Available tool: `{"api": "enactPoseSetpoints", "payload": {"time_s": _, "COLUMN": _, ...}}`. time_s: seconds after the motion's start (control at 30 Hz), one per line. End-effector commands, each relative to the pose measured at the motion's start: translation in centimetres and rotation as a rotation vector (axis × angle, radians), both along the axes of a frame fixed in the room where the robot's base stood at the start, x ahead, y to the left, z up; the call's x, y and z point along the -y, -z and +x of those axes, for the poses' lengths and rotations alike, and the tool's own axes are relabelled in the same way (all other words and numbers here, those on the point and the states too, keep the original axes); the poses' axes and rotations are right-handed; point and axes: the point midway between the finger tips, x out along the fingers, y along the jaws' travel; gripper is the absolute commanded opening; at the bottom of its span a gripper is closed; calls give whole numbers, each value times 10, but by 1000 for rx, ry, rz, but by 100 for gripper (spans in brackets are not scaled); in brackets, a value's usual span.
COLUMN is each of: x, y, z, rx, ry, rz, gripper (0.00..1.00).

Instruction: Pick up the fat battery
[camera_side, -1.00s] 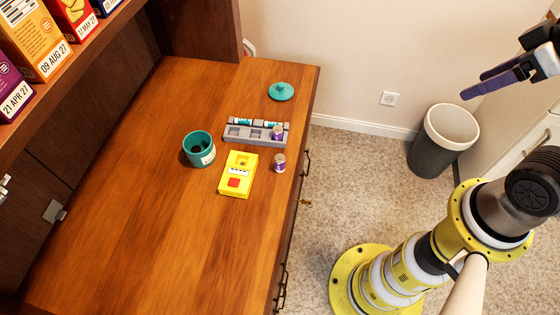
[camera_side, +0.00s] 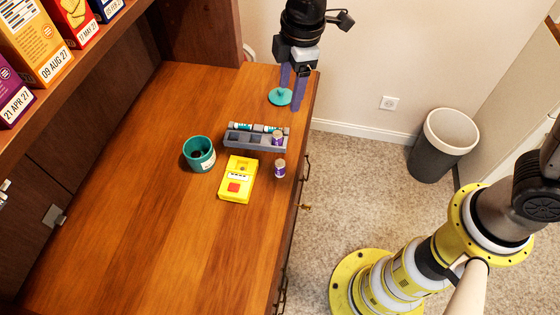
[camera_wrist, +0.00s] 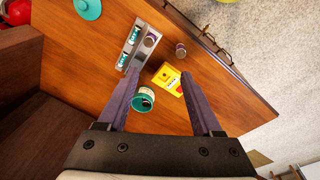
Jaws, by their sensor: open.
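Two fat purple batteries with pale ends are in view. One fat battery (camera_side: 279,168) stands upright on the wooden top, right of the yellow device; it also shows in the wrist view (camera_wrist: 181,50). The other fat battery (camera_side: 277,139) stands in the grey tray (camera_side: 240,141), at its right end; it also shows in the wrist view (camera_wrist: 149,41). My gripper (camera_side: 290,97) is open and empty, pointing down near the teal lid, beyond the tray and apart from both batteries. In the wrist view its fingers (camera_wrist: 160,73) are spread wide.
Thin teal batteries (camera_side: 244,126) lie at the tray's back. A yellow device (camera_side: 237,179) and an open teal cup (camera_side: 199,154) stand close by. The teal lid (camera_side: 280,97) lies near the far right edge. The left of the wooden top (camera_side: 130,200) is clear.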

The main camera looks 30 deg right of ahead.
Motion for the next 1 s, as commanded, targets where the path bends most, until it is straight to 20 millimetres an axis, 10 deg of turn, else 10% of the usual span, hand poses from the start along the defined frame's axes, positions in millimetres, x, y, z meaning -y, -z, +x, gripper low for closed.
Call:
{"api": "enactPoseSetpoints", "payload": {"time_s": 0.2, "x": -34, "y": 59, "z": -18, "rx": -100, "ry": -81, "rz": -57, "gripper": 67}}
{"api": "enactPoseSetpoints", "payload": {"time_s": 1.0, "x": -40, "y": 155, "z": -24, "rx": -106, "ry": -94, "rz": -62, "gripper": 67}}
